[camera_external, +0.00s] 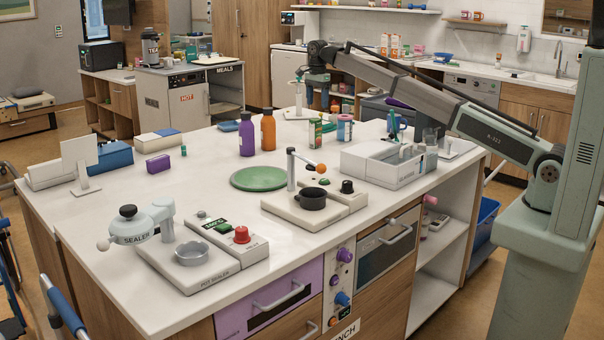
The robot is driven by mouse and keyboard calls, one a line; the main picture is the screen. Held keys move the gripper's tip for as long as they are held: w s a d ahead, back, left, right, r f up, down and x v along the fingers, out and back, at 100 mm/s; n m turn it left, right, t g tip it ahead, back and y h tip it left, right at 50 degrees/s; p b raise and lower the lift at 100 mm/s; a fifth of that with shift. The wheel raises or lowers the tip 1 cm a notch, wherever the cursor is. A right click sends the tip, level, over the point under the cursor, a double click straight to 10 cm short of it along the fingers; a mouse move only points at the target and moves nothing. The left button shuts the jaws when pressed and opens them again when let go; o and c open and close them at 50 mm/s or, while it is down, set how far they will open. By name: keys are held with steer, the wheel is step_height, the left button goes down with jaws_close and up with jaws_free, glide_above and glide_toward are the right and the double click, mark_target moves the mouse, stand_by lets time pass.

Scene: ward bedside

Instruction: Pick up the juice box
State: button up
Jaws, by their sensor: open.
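No thing here is clearly marked as the juice box. A small purple box (158,164) lies at the left of the white counter, and a green and pale container (315,133) and a pink and blue container (344,130) stand near its back edge. Small colourful cartons (395,46) stand on the far wall counter. My arm reaches from the right over the back of the counter. My gripper (302,74) is small in the picture, open, high beyond the back edge, and apart from all of these; its fingers are hard to make out.
Purple (247,135) and orange (268,131) bottles stand beside a green round plate (259,178).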

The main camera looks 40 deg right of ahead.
mark_target(316, 127)
step_height(316, 127, down, 6)
steer(key=shift+f, duration=0.1)
steer(key=shift+a+f, duration=0.2)
steer(key=shift+f, duration=1.15)
steer(key=shift+a+f, duration=0.2)
steer(key=shift+f, duration=1.1)
steer(key=shift+c, duration=0.3)
steer(key=c, duration=1.1)
